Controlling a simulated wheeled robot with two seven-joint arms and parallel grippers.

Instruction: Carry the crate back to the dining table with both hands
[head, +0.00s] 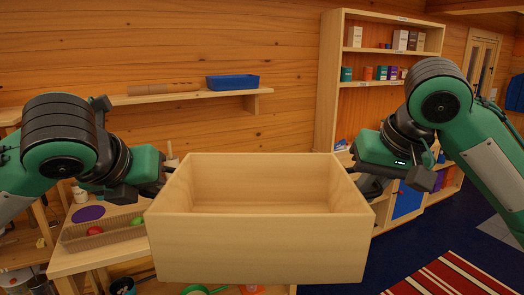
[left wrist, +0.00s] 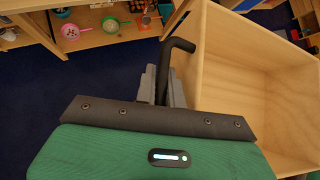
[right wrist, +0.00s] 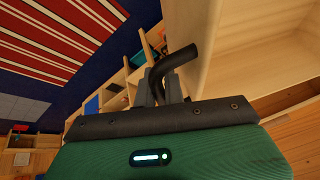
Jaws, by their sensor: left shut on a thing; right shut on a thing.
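The crate (head: 258,245) is a pale wooden open-topped box, held level in front of me in the head view. Its inside looks empty. My left gripper (head: 160,183) is at the crate's left side. In the left wrist view, the left gripper (left wrist: 162,88) is shut on a black bent handle beside the crate wall (left wrist: 215,65). My right gripper (head: 358,176) is at the crate's right side. In the right wrist view, the right gripper (right wrist: 165,90) is shut on a matching black handle by the crate wall (right wrist: 195,25). No dining table can be made out with certainty.
A wooden table (head: 75,262) with a woven tray (head: 105,232) stands at the left, behind the crate. A wall shelf holds a blue bin (head: 232,82). A tall bookcase (head: 330,75) stands behind at the right. A striped rug (head: 450,275) lies on the blue floor at the right.

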